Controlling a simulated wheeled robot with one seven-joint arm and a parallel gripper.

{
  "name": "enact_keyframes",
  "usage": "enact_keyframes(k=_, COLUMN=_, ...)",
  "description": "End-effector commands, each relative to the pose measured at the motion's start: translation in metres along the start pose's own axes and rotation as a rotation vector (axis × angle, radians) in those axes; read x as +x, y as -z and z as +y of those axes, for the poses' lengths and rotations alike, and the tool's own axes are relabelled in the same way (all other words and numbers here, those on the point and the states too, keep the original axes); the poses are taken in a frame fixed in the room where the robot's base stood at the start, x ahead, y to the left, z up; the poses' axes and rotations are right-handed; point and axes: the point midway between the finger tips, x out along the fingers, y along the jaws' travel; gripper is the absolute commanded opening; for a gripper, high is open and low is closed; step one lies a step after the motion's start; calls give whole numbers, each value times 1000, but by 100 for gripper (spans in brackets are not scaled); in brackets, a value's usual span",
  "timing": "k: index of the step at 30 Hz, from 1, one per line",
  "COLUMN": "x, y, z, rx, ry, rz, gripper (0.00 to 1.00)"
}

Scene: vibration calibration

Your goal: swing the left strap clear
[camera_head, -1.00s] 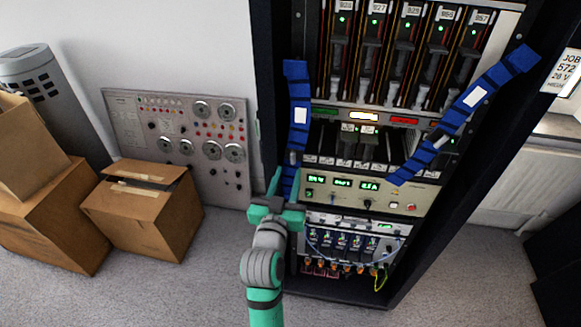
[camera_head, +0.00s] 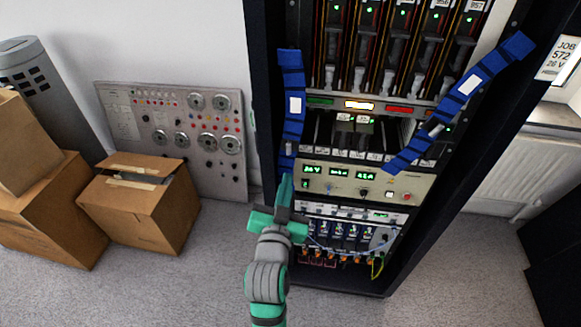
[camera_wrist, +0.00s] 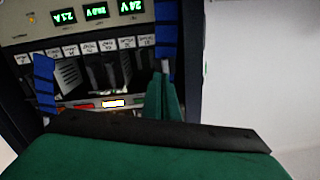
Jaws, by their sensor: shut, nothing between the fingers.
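The left strap (camera_head: 291,98) is a blue band with a white label. It hangs nearly upright along the left side of the rack front, with a small grey piece near its lower part. My green gripper (camera_head: 285,188) is shut and empty, at the strap's lower end in the head view; I cannot tell whether it touches. In the wrist view the strap (camera_wrist: 166,30) passes close by the shut fingers (camera_wrist: 163,98). The right strap (camera_head: 460,100) is also blue and slants outward to the upper right; part of it shows in the wrist view (camera_wrist: 44,82).
The equipment rack (camera_head: 396,272) stands ahead with lit displays and several upright modules. A dial panel (camera_head: 177,132) leans on the wall at left, with cardboard boxes (camera_head: 135,215) before it. Grey carpet (camera_head: 215,285) is clear between the boxes and rack.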

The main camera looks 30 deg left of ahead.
Motion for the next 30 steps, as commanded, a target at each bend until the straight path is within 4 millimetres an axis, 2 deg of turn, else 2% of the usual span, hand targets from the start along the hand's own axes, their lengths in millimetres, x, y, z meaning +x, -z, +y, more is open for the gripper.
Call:
enact_keyframes(k=3, x=6, y=-2, z=24, rx=314, ry=29, rz=-40, gripper=0)
enact_keyframes(k=9, x=6, y=6, z=56, rx=858, ry=93, rz=-101, gripper=0)
enact_keyframes(k=15, x=0, y=18, z=72, rx=1206, ry=146, rz=-140, gripper=0)
enact_keyframes(k=19, x=-1, y=22, z=76, rx=1291, ry=161, rz=-151, gripper=0)
enact_keyframes(k=23, x=7, y=22, z=74, rx=1303, ry=164, rz=-154, gripper=0)
enact_keyframes(k=30, x=45, y=22, z=66, rx=1299, ry=164, rz=-152, gripper=0)
